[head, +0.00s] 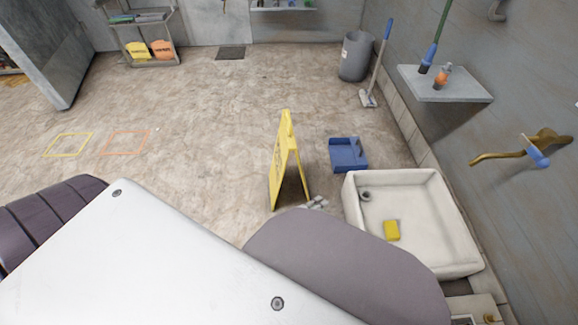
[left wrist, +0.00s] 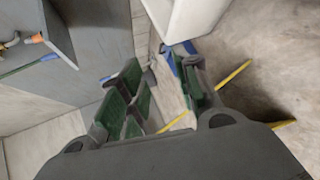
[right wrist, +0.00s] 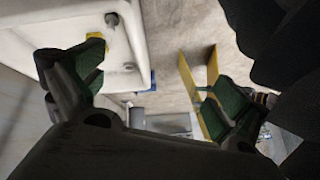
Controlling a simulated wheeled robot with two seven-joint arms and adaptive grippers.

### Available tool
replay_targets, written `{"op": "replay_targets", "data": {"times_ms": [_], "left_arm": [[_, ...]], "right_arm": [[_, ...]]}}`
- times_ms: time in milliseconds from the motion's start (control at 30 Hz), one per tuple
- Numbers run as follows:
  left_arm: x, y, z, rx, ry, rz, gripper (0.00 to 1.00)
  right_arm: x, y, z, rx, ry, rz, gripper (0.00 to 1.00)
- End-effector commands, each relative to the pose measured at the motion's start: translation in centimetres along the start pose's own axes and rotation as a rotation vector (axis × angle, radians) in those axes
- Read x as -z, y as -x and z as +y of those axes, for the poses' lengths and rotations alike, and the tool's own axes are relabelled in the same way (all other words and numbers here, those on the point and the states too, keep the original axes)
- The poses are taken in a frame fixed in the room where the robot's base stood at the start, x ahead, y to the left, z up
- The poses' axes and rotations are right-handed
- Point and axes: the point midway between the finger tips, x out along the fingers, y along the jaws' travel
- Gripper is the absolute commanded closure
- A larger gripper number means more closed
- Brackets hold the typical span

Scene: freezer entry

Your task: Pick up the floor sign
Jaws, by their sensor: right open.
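The yellow floor sign (head: 284,160) stands upright, folded out like an A, on the floor in the middle of the head view. In the right wrist view the sign (right wrist: 212,68) is beside and partly behind one finger of my right gripper (right wrist: 152,88). That gripper is open, its fingers wide apart. My left gripper (left wrist: 160,92) is open in the left wrist view. Thin yellow strips (left wrist: 234,73), probably the sign's edges, run behind and beside its fingers. In the head view my arms cover most of the foreground, and I cannot tell any contact with the sign.
A white basin (head: 466,222) with a yellow sponge (head: 391,230) stands right of the sign. A wall shelf (head: 445,87), bin (head: 356,57) and squeegee (head: 377,65) are along the right. Floor to the left is clear.

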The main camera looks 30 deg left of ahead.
Motion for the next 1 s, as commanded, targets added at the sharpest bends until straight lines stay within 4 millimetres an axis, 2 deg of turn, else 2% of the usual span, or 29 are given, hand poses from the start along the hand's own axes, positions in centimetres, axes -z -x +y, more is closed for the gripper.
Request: {"op": "replay_targets", "data": {"times_ms": [200, 500, 767, 1000], "left_arm": [[2.7, -2.1, -1.3, -0.111, 0.272, 0.091, 0.68], [7.0, -3.7, -3.3, -0.292, 0.634, 0.212, 0.68], [10.9, -3.9, -5.4, -0.479, 0.919, 0.305, 0.68], [14.3, -3.0, -7.7, -0.681, 1.148, 0.378, 0.68]], "right_arm": [[-0.7, -1.3, 0.1, 0.012, -0.007, 0.018, 0.00], [-1.4, -2.7, 0.3, 0.027, -0.016, 0.046, 0.00], [-2.0, -3.9, 0.4, 0.038, -0.025, 0.069, 0.00], [-2.5, -5.0, 0.6, 0.049, -0.036, 0.091, 0.00]]}}
